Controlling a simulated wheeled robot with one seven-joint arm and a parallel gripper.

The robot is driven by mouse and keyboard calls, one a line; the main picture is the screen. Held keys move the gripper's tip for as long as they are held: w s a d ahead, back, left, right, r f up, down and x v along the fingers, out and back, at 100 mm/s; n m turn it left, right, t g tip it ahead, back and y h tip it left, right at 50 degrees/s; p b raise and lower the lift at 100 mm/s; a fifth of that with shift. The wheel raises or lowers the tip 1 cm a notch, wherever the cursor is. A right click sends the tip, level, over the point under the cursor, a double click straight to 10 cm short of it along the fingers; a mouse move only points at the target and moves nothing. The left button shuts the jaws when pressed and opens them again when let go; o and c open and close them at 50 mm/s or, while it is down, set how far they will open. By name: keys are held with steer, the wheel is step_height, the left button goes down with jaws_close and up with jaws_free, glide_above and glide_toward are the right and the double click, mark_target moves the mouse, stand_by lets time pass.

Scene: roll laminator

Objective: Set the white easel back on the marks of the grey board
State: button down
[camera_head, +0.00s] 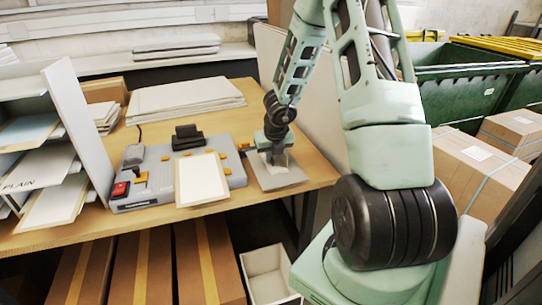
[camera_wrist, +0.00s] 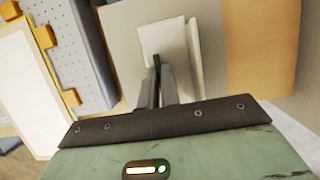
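The white easel (camera_head: 288,167) is at the grey board (camera_head: 280,181), near the right end of the table. In the wrist view the easel (camera_wrist: 195,60) shows a pale flat face and a narrow raised strip on its right, against the grey board (camera_wrist: 122,40). My gripper (camera_head: 277,158) is down at the easel. In the wrist view my gripper's fingers (camera_wrist: 162,75) are close together, their tips at the easel's lower edge. I cannot tell whether they pinch it. The board's marks are not visible; the gripper and easel cover part of the board.
The grey laminator (camera_head: 237,172) stands just left of the board, with a white sheet on a tan-edged panel (camera_head: 202,180) in front. A paper stack (camera_head: 185,97) lies behind. A white shelf rack (camera_head: 75,120) stands left. The table's front edge is close to the board.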

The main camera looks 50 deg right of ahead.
steer(key=c, duration=1.9)
jaws_free()
steer(key=shift+r, duration=0.15)
steer(key=shift+r+p, duration=1.35)
steer(key=shift+p, duration=0.15)
steer(key=o, duration=0.6)
steer(key=shift+c, duration=0.2)
steer(key=shift+r, duration=0.1)
steer(key=shift+r+p, duration=2.45)
steer(key=shift+p, duration=0.05)
